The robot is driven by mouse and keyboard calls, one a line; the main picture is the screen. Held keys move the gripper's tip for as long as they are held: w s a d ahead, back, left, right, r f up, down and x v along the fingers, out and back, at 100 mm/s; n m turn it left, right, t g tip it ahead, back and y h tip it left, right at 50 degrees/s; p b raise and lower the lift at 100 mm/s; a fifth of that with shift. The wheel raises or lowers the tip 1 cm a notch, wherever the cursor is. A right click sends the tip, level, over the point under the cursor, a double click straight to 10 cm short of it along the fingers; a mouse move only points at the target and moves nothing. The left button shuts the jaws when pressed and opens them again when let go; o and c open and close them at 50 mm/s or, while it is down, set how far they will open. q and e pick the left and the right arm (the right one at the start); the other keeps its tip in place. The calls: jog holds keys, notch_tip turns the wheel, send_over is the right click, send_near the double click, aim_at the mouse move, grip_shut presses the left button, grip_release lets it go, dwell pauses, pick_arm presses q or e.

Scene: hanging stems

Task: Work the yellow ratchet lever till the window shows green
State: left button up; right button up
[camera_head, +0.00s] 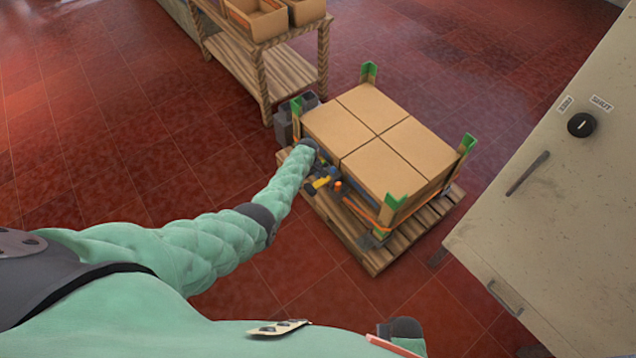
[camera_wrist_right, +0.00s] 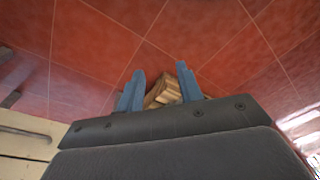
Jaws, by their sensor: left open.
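The yellow ratchet lever (camera_head: 322,183) shows in the head view at the left front side of a load of brown cartons (camera_head: 380,130). An orange strap (camera_head: 362,212) runs along the load's front side near the lever. My left gripper (camera_head: 318,172) is open and close to the lever, partly hidden by my wrist; I cannot tell whether it touches it. The window and its colour cannot be made out. My right gripper (camera_wrist_right: 160,92) shows in the right wrist view with its two blue fingers apart and nothing between them; part of a wooden thing (camera_wrist_right: 168,90) lies beyond.
The cartons stand on a wooden pallet (camera_head: 405,238) with green corner guards (camera_head: 396,203). A wooden bench (camera_head: 240,65) with open boxes (camera_head: 258,18) stands behind at the left. A pale cabinet (camera_head: 560,190) with a dark knob stands at the right. Red tiled floor is free in front.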

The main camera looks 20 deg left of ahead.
pick_arm(q)
jog(key=shift+r+p, duration=0.85)
jog(key=shift+r, duration=0.15)
jog(key=shift+r+p, duration=1.35)
jog(key=shift+r, duration=0.05)
pick_arm(e)
jog(key=s+d+f, duration=0.3)
jog(key=f, duration=0.8)
jog(key=shift+s+d+t, duration=0.15)
jog(key=shift+s+t, duration=0.05)
jog(key=shift+t, duration=0.1)
